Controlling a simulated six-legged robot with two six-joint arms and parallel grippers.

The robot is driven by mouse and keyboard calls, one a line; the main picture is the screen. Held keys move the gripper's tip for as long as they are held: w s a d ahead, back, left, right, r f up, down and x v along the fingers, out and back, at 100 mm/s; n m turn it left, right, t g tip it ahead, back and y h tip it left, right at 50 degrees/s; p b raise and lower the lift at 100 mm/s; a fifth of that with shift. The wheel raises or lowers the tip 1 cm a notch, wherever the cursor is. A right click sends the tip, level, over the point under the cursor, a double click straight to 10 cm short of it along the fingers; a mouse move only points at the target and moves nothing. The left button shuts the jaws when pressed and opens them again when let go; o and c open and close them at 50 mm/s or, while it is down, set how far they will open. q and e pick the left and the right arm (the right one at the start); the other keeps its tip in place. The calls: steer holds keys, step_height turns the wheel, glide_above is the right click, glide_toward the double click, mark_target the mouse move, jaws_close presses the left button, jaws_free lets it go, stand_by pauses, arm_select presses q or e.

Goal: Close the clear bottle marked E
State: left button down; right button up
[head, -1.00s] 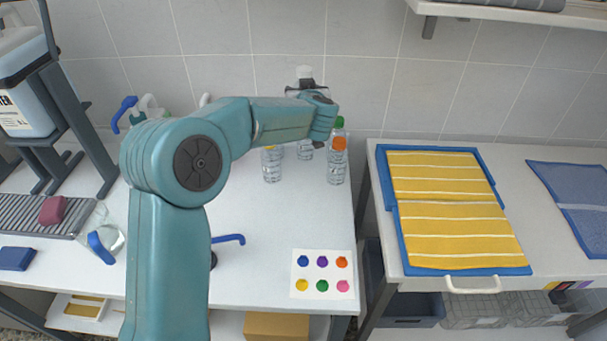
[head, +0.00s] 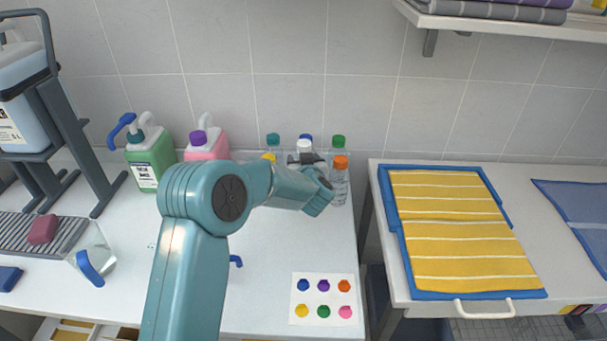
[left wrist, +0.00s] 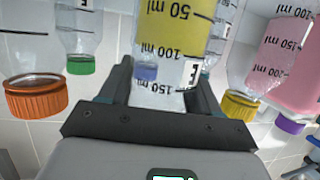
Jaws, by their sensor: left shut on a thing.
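The bottle marked E (left wrist: 170,97) is see-through, with yellow in its lower part, ml marks and a black E on a white label. It sits between the fingers of my left gripper (left wrist: 160,92), which is shut on it. In the head view, my left gripper (head: 306,160) is at the back right of the white table, among the bottles. A white top (head: 304,146) shows just above the fingers. I cannot tell whether it is closed. The bottle's body is mostly hidden there by my arm. The palm hides its top in the wrist view.
An orange-capped bottle (head: 340,175) stands close on the right. Green (head: 338,141), blue (head: 306,138) and teal (head: 273,140) caps stand behind. A yellow-capped bottle (left wrist: 240,103) and a pink bottle (head: 207,140) are to the left. A colour-dot card (head: 323,300) lies in front.

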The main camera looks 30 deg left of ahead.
arm_select(q)
steer(key=shift+f+b, duration=0.3)
steer(key=shift+f, duration=1.85)
steer(key=shift+f, duration=0.2)
steer(key=shift+c, duration=1.1)
jaws_free()
steer(key=shift+r, duration=0.15)
steer(key=shift+s+d+r, duration=0.1)
steer(key=shift+d, duration=0.05)
steer(key=v, duration=1.1)
steer(key=shift+s, duration=0.25)
steer(key=shift+d+r, duration=0.15)
